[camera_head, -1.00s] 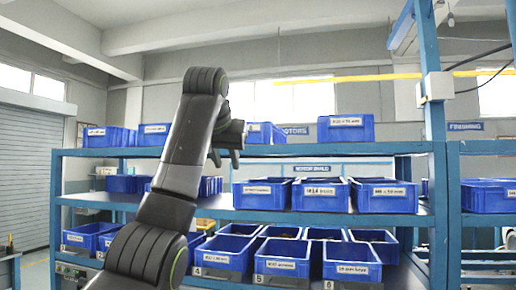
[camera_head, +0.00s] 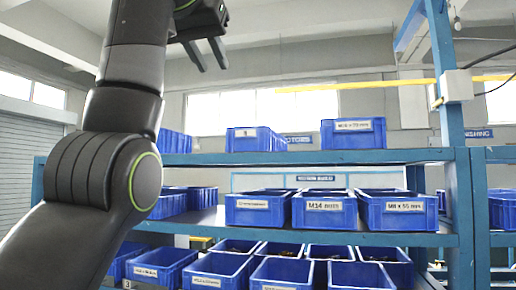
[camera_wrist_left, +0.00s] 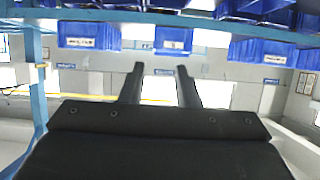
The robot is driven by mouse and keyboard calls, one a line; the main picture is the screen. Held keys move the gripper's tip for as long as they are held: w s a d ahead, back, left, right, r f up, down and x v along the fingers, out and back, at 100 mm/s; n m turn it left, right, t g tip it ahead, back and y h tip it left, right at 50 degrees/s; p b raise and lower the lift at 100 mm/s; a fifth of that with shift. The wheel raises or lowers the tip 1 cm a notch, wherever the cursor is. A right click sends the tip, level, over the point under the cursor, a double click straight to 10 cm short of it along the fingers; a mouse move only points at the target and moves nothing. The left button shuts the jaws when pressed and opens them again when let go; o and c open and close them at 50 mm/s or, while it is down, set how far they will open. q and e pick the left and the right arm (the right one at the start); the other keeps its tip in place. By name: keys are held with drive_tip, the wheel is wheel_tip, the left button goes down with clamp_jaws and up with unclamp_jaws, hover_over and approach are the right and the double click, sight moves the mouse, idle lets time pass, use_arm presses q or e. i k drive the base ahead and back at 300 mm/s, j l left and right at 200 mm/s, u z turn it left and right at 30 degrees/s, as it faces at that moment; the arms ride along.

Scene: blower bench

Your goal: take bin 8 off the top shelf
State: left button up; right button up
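Blue bins stand on the top shelf (camera_head: 300,158): a middle bin (camera_head: 268,141), a right bin (camera_head: 353,144) with a longer white label, and a left bin (camera_head: 174,142) partly hidden by my left arm. I cannot read a clear bin 8 number on them. My left gripper (camera_head: 214,68) is open and empty, above the shelf and left of the middle bin, apart from all bins. In the left wrist view, its two fingers (camera_wrist_left: 160,68) are spread with nothing between them, and the scene appears upside down. My right gripper is out of view.
Lower shelves hold several blue bins, including an M14 nuts bin (camera_head: 324,210). A blue post (camera_head: 450,110) with a grey box (camera_head: 456,85) stands at the right. Air above the top shelf is free between the arm and the post.

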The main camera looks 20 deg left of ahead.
sight(256, 139)
drive_tip(key=i+j, duration=0.1)
drive_tip(key=i, duration=1)
